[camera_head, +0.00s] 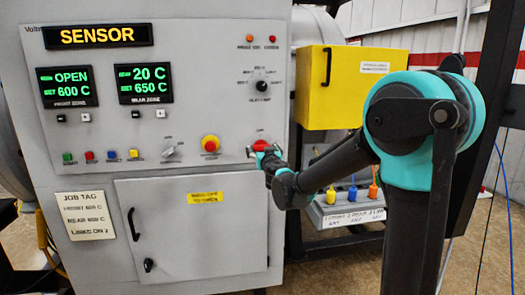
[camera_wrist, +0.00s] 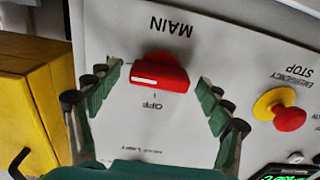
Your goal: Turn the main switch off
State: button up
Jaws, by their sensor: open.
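The main switch (camera_wrist: 160,72) is a red knob with a white mark on its front, on a pale panel plate in the wrist view. "MAIN" and "OFF" are printed upside down on either side of it there, and the knob's long side lies roughly across the picture. My gripper (camera_wrist: 158,82) is open, with one finger to each side of the knob and visible gaps between. In the head view the main switch (camera_head: 261,145) is at the panel's lower right, partly hidden by my gripper (camera_head: 257,154) in front of it.
A red-and-yellow emergency stop (camera_wrist: 283,107) is right of my fingers in the wrist view; it also shows in the head view (camera_head: 210,144). A yellow box (camera_head: 340,85) stands right of the panel. A cabinet door (camera_head: 190,230) with a black handle is below.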

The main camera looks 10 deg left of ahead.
jog(key=shift+c, duration=0.3)
jog(key=c, duration=1.1)
jog(key=shift+n, duration=0.4)
jog(key=n, duration=0.3)
jog(key=shift+n, duration=0.4)
jog(key=n, duration=1.3)
jog(key=shift+n, duration=0.3)
